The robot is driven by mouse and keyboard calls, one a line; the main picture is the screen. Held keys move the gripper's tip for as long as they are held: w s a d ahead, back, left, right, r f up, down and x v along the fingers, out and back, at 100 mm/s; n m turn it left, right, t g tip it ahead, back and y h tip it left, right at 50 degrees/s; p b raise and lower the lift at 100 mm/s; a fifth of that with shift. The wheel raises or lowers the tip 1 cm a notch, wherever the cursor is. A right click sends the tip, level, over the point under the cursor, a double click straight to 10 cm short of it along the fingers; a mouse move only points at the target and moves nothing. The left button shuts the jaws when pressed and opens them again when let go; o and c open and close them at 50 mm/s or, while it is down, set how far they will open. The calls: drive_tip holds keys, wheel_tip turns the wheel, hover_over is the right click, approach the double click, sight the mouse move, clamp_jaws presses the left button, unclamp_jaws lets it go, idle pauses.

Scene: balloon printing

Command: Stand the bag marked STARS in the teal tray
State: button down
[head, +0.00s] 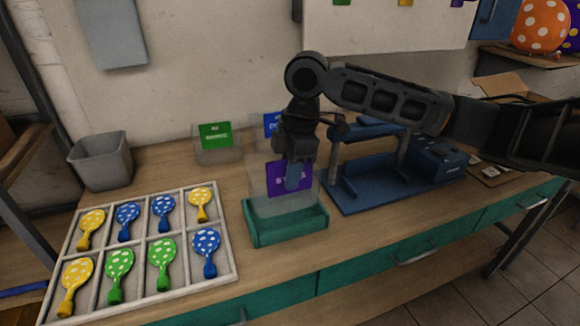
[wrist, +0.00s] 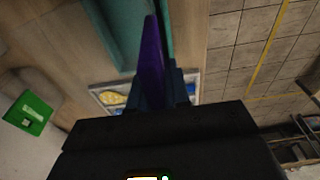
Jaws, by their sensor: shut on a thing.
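The STARS bag is clear with a purple label (head: 284,178) partly covered by my gripper (head: 296,182). My gripper is shut on the bag's upper part and points down. The bag looks upright over the teal tray (head: 290,232), its lower part overlapping the tray's inside. I cannot tell whether its bottom touches the tray floor. In the wrist view the purple label (wrist: 152,55) shows edge-on between the fingers (wrist: 160,92), with the teal tray (wrist: 125,22) beyond it.
A green-labelled bag (head: 216,136) and a partly hidden blue-labelled bag (head: 270,122) stand behind. A compartment tray of spotted balloons (head: 140,275) lies at left, near a grey bin (head: 101,160). A blue press (head: 370,190) stands close at right.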

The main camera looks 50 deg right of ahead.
sight(291, 192)
drive_tip(key=shift+f+b, duration=2.05)
drive_tip(key=shift+f, duration=1)
drive_tip(key=c, duration=1)
unclamp_jaws()
drive_tip(key=r+p, duration=0.1)
drive_tip(key=r, duration=0.1)
drive_tip(key=s+a+r+p, duration=0.1)
drive_tip(key=r+p, duration=0.1)
drive_tip(key=s+r+p, duration=0.1)
drive_tip(key=r+p, duration=0.1)
drive_tip(key=r, duration=0.1)
drive_tip(key=shift+s+a, duration=0.25)
drive_tip(key=shift+a, duration=0.1)
